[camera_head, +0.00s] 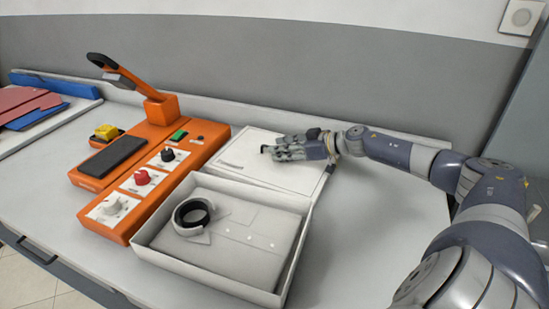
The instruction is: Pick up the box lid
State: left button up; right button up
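The white box lid (247,157) lies flat on the table behind the open white box (290,270). My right gripper (270,151) is over the lid's right part, with its fingers pointing left. It hides some of the lid. I cannot tell whether the fingers touch the lid or hover just above it. The fingers look apart, with nothing seen between them. The box holds a folded light shirt (240,235) with a dark collar ring (192,214). My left gripper is not in view.
An orange machine (150,185) with knobs and a raised black handle (105,62) stands left of the box and lid. Red and blue folded cloths (30,105) lie at the far left. The white table (375,230) is clear to the right of the box. A grey wall rises behind.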

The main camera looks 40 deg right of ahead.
jog(key=shift+w+a, duration=0.15)
jog(key=shift+w, duration=0.1)
jog(key=shift+f, duration=0.1)
jog(key=shift+c, duration=0.7)
jog(key=c, duration=0.5)
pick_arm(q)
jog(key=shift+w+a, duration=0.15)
pick_arm(e)
grip_shut()
